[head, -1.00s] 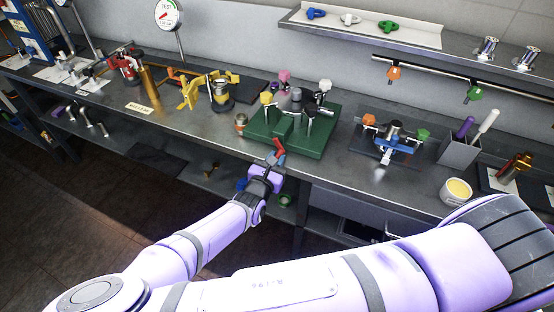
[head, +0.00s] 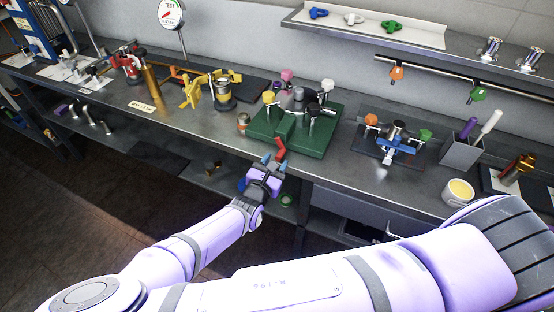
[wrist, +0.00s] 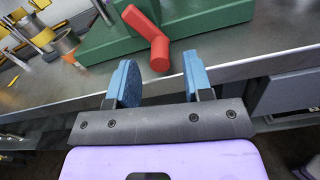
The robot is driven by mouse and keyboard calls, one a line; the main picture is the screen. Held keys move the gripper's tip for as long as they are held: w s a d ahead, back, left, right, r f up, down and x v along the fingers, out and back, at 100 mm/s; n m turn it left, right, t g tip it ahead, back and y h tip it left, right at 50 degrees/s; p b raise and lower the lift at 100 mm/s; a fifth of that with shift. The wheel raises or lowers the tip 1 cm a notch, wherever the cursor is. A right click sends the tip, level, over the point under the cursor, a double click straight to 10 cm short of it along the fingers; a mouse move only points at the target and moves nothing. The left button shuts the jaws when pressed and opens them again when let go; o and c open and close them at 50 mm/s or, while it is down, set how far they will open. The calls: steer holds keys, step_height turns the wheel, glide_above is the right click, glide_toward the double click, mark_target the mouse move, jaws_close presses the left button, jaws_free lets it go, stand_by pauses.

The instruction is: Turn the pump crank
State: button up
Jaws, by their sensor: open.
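The pump crank looks to be the red angled handle (head: 281,146) at the front edge of a green block (head: 322,140) on the bench. It also shows in the wrist view as a red bent bar (wrist: 152,36) sticking out past the green base (wrist: 100,42). My gripper (head: 272,161) is at the bench's front edge, just below the handle. In the wrist view my gripper (wrist: 160,82) has its blue fingers apart with nothing between them. The red bar's end lies ahead of the gap, a little beyond the fingertips. I cannot see it touching either finger.
The green block carries several coloured knobs and posts. The bench's front edge (wrist: 262,66) runs close behind my fingers. A lower shelf (head: 215,182) lies underneath.

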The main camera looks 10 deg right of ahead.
steer(key=v, duration=0.9)
steer(key=shift+a+r+n+g+y, duration=0.75)
steer(key=shift+r+n+g, duration=0.95)
steer(key=shift+r+g, duration=0.7)
steer(key=x, duration=1)
steer(key=shift+w+d+r, duration=0.2)
steer(key=shift+w, duration=0.1)
jaws_close()
